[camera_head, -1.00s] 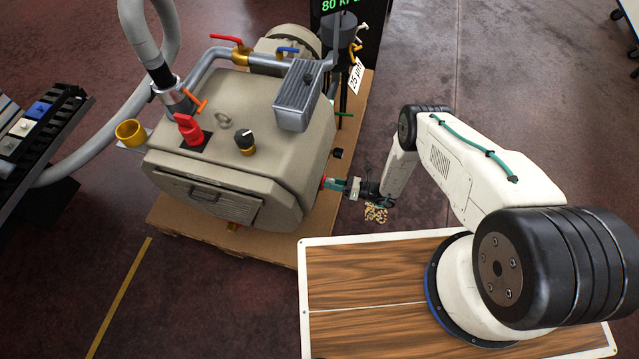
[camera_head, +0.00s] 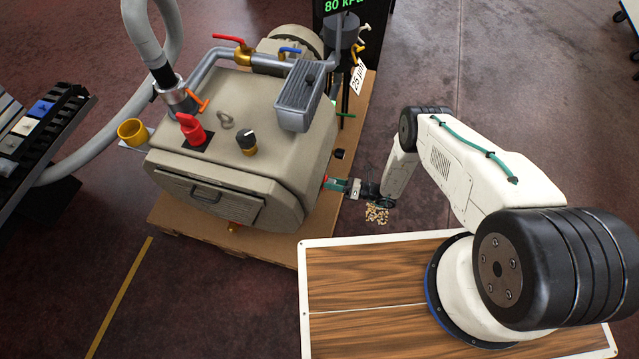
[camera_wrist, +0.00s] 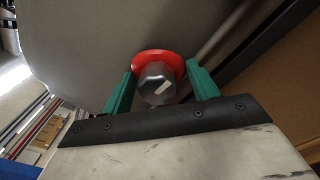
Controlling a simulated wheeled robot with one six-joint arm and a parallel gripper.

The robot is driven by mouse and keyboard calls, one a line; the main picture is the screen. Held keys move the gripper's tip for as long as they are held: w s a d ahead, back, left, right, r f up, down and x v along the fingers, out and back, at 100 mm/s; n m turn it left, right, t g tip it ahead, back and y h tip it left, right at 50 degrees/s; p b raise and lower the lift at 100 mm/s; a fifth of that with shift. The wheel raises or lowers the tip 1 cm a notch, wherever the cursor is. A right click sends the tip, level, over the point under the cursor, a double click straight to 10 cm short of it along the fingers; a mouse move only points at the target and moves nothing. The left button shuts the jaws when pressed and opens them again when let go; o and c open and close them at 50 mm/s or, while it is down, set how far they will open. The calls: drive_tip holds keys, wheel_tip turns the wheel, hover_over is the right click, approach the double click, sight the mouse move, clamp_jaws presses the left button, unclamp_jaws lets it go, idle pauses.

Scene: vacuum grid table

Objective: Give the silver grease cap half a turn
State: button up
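The silver grease cap (camera_wrist: 157,86) sits in a red ring (camera_wrist: 174,59) on the side of the beige pump housing. It shows close up in the wrist view, with a pale mark on its face. My gripper (camera_wrist: 160,72) points straight at it, with one green finger on each side. The fingertips reach the outer edges of the red ring, and narrow gaps show between the fingers and the cap, so I see it as open around the cap. In the head view my gripper (camera_head: 332,183) is at the pump's right side, where the silver cap is hidden.
The pump (camera_head: 270,165) stands on a brown pallet (camera_head: 270,245). Pipes and valves rise above it. A small heap of bits (camera_head: 377,214) lies on the floor below my wrist. A wood-topped board (camera_head: 350,275) is under my arm's base. Floor right of my arm is clear.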

drive_tip(key=v, duration=0.7)
drive_tip(key=shift+s+d, duration=0.15)
drive_tip(key=shift+d, duration=0.2)
